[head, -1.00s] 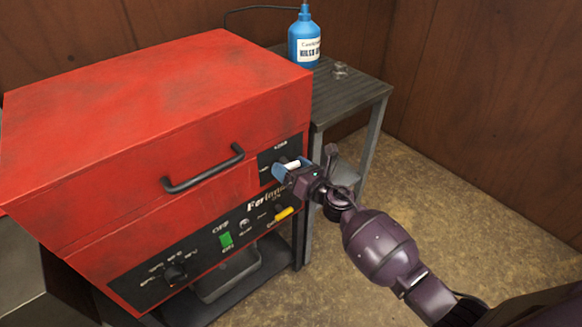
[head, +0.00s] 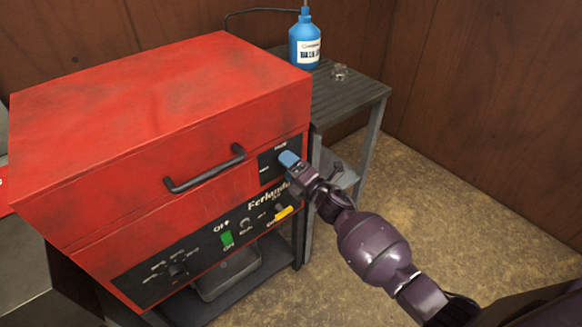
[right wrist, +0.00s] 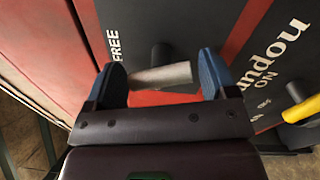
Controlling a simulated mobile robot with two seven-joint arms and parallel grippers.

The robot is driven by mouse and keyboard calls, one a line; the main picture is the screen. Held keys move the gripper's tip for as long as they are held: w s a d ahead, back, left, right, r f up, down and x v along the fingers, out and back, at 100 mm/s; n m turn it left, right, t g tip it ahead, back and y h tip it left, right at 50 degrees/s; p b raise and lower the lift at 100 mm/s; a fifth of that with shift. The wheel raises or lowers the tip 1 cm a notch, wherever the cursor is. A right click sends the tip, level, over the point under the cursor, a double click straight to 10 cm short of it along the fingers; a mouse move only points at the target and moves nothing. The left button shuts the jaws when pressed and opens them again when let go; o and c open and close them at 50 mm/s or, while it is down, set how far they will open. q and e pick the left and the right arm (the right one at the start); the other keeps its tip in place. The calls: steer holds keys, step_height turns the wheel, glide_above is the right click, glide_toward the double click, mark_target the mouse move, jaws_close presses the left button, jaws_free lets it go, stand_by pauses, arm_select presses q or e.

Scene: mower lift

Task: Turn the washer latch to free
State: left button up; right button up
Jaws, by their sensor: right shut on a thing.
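The red washer (head: 150,110) fills the left and middle of the head view. Its latch panel (head: 268,167) is at the right end of the front. In the right wrist view, the light grey latch handle (right wrist: 160,77) runs from one blue fingertip to the other, beside a dark post and below the word FREE. My right gripper (head: 290,161) is shut on the handle, and its fingertips also show in the right wrist view (right wrist: 165,80). In the head view the gripper hides the handle. My left gripper is out of view.
A dark handle bar (head: 205,170) sticks out of the washer front, left of my gripper. A green switch (head: 227,238) and a yellow lever (head: 284,213) are lower down. A blue bottle (head: 304,42) stands on the side table (head: 345,98). The floor at right is open.

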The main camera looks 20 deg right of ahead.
steer(key=m, duration=0.4)
steer(key=shift+r+p, duration=0.15)
steer(key=shift+p, duration=0.2)
steer(key=shift+m+h, duration=0.3)
steer(key=shift+m, duration=0.2)
steer(key=o, duration=0.7)
steer(key=shift+o, duration=0.7)
steer(key=shift+s, duration=0.1)
steer(key=p+v, duration=0.1)
steer(key=v, duration=0.9)
steer(key=shift+s+f, duration=0.2)
steer(key=shift+s, duration=0.1)
steer(key=shift+d, duration=0.1)
